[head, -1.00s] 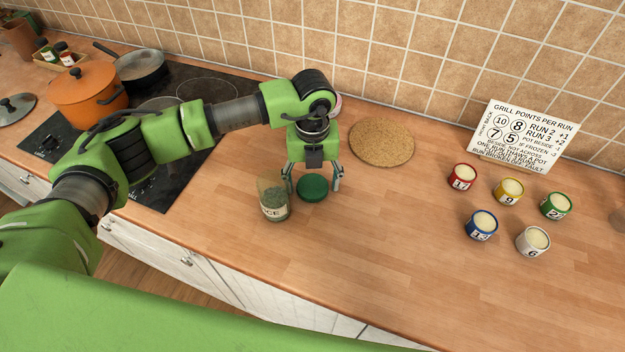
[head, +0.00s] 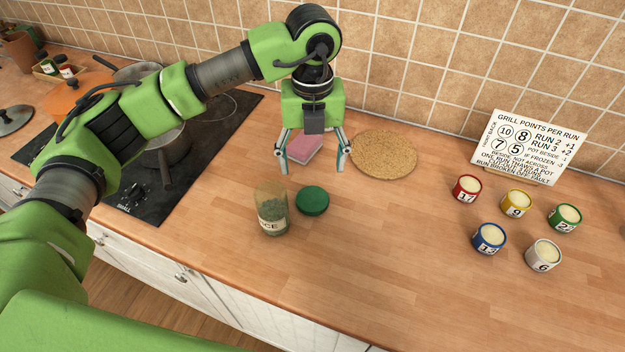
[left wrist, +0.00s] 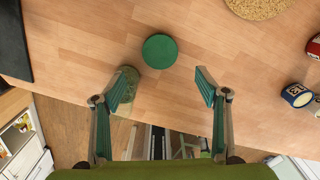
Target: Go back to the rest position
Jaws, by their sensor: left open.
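My left gripper (head: 314,163) is open and empty, raised above the counter in the head view. It also shows in the left wrist view (left wrist: 164,90) with its fingers wide apart. Below it stands a glass jar (head: 272,212) with green contents and a partly readable label. A round green lid (head: 312,200) lies on the counter just right of the jar, apart from it. The lid (left wrist: 160,51) and the jar (left wrist: 127,86) also show in the left wrist view, the jar partly behind a finger. My right gripper is in neither view.
A pink sponge (head: 304,147) lies behind the gripper and a round cork mat (head: 384,154) to its right. Several numbered pots (head: 516,204) and a points sign (head: 528,147) stand at right. The hob (head: 150,195) with pans is at left. The front middle counter is clear.

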